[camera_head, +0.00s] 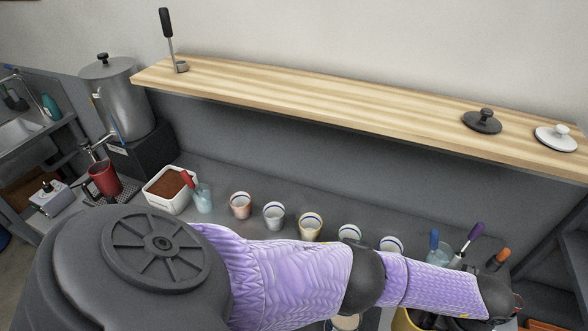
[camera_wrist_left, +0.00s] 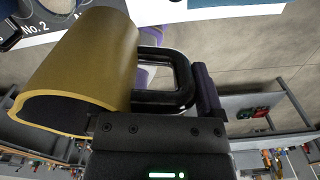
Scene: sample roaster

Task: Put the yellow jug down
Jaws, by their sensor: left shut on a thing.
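The yellow jug (camera_wrist_left: 80,70) fills the upper left of the left wrist view, with its open rim facing the lower left of the picture. My left gripper (camera_wrist_left: 172,100) is shut on its black handle (camera_wrist_left: 182,72). In the head view my left arm crosses the lower part from left to right, and its fingers are hidden. A yellow rounded edge (camera_head: 403,320) shows below the forearm at the bottom; I cannot tell whether it is the jug. Whether the jug touches any surface is not clear. My right gripper is not seen.
Several small cups (camera_head: 311,227) stand in a row on the grey counter (camera_head: 215,165). A white bin of brown grounds (camera_head: 168,190), a red cup (camera_head: 104,178) and a metal urn (camera_head: 122,97) stand at left. Upright tools (camera_head: 473,236) stand at right. A wooden shelf (camera_head: 330,105) runs above.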

